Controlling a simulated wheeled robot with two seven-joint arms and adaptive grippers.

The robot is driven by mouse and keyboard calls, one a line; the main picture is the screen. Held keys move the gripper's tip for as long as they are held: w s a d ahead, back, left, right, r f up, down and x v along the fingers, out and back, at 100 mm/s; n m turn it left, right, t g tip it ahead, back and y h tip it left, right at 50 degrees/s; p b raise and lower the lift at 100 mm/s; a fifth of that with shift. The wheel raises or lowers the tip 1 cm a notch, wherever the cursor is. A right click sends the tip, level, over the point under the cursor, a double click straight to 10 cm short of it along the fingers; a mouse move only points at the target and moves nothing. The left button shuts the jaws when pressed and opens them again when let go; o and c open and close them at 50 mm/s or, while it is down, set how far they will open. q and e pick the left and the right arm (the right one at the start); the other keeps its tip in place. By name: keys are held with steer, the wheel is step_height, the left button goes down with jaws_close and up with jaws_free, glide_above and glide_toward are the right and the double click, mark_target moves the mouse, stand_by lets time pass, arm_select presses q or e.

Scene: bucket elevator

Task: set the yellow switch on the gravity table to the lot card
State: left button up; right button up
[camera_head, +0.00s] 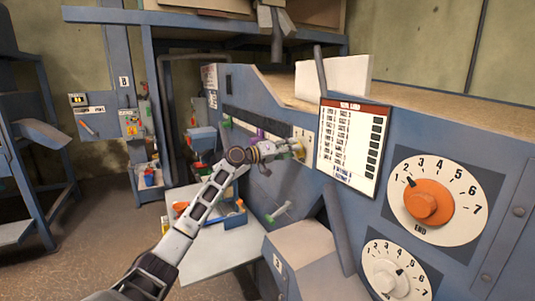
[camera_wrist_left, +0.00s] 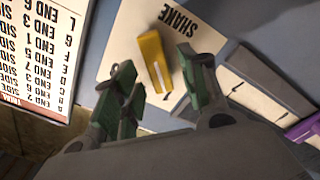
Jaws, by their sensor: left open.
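The yellow switch (camera_wrist_left: 152,62) stands out from a cream plate (camera_wrist_left: 130,38) marked SHAKE in the left wrist view. My left gripper (camera_wrist_left: 155,92) is open, with one green-padded finger on each side of the switch's near end; I cannot tell whether either touches it. In the head view my left gripper (camera_head: 296,149) is at the gravity table's (camera_head: 297,185) panel and largely hides the switch. The lot card (camera_head: 352,145) hangs just right of it, listing END and SIDE settings; it shows upside down in the wrist view (camera_wrist_left: 35,50). My right gripper is out of view.
An orange dial (camera_head: 428,202) and a white dial (camera_head: 393,279) sit right of the card. A purple handle (camera_head: 261,133) is left of my gripper. A grey spout (camera_head: 308,250) juts out below. A side table (camera_head: 208,256) with a blue tray stands under my arm.

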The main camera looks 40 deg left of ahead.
arm_select(q)
steer(key=v, duration=1)
steer(key=shift+s, duration=0.3)
steer(key=shift+a, duration=0.1)
stand_by(0.8)
